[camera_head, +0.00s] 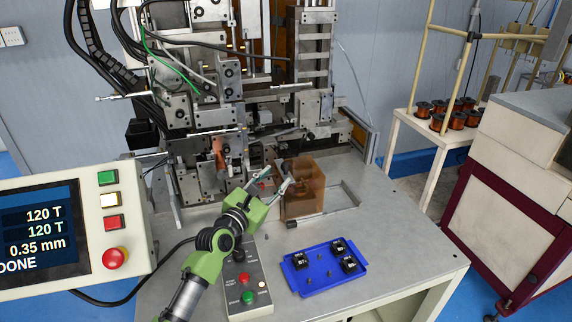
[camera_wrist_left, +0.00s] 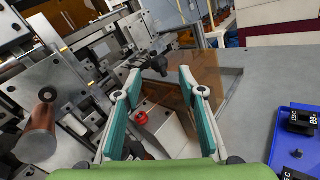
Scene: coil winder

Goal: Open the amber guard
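The amber guard (camera_head: 305,198), a see-through brown box-like cover, stands on the machine table in front of the coil winder (camera_head: 215,120). In the left wrist view, amber panes (camera_wrist_left: 208,72) show beyond and between the fingers. My left gripper (camera_head: 270,178) is at the guard's left side in the head view. Its two teal-padded fingers (camera_wrist_left: 160,88) are spread wide in the left wrist view, with no thing held between them. A dark knob-like part (camera_wrist_left: 155,62) shows just past the fingertips. Whether a finger touches the guard I cannot tell. My right gripper is not in view.
A blue tray (camera_head: 322,281) with several black parts lies on the table at the front. A button box (camera_head: 247,280) sits under my left arm. A control panel with a screen (camera_head: 45,238) stands at the left. The table's right side is clear.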

